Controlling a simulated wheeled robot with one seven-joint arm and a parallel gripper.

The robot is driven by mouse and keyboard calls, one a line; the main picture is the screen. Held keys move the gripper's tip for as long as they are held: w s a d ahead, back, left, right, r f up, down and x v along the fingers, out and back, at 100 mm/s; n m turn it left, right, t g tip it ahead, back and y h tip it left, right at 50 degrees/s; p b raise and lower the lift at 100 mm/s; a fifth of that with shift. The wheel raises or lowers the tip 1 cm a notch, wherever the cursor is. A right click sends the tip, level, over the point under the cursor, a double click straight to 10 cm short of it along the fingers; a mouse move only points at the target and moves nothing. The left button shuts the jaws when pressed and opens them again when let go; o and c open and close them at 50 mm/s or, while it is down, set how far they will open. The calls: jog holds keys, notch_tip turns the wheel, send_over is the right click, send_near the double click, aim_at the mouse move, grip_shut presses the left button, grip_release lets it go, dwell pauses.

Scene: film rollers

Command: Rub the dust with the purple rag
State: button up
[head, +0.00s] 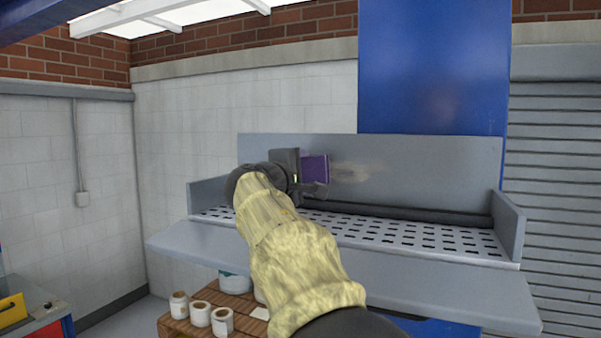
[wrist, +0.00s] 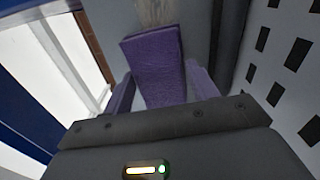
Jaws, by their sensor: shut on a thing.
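My gripper (head: 304,173) is shut on the purple rag (head: 315,168), a flat block-like piece. The rag also shows in the wrist view (wrist: 155,68), held between the two fingers (wrist: 162,93). The rag is in front of the grey back panel (head: 420,165) of the machine; I cannot tell whether it touches the panel. A tan, blurred dust smear (head: 350,172) lies on the panel just right of the rag. It also shows beyond the rag's far end in the wrist view (wrist: 153,14). Part of the dust may be hidden behind the rag and gripper.
A slotted grey tray (head: 420,238) with a dark roller (head: 400,212) runs below the panel, with side walls and a front ledge (head: 430,285). A blue column (head: 432,70) rises behind.

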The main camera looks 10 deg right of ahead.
aim_at(320, 172)
jog(key=shift+w+d, duration=0.45)
jog(key=shift+w, duration=0.15)
dwell(0.4)
jog(key=shift+s, duration=0.1)
jog(key=shift+s+d+f+b, duration=0.1)
jog(key=shift+s+d+b, duration=0.2)
jog(key=shift+d+b, duration=0.15)
jog(key=shift+s+d+b, duration=0.55)
jog(key=shift+s+d, duration=0.2)
jog(key=shift+d, duration=0.15)
jog(key=shift+s+d+b, duration=0.45)
jog(key=shift+d, duration=0.3)
jog(key=shift+s+d+b, duration=0.4)
jog(key=shift+s+d, duration=0.05)
jog(key=shift+d, duration=0.3)
jog(key=shift+s+d+b, duration=0.35)
jog(key=shift+d, duration=0.1)
jog(key=shift+s+d+b, duration=0.35)
jog(key=shift+s+d, duration=0.35)
jog(key=shift+d, duration=0.25)
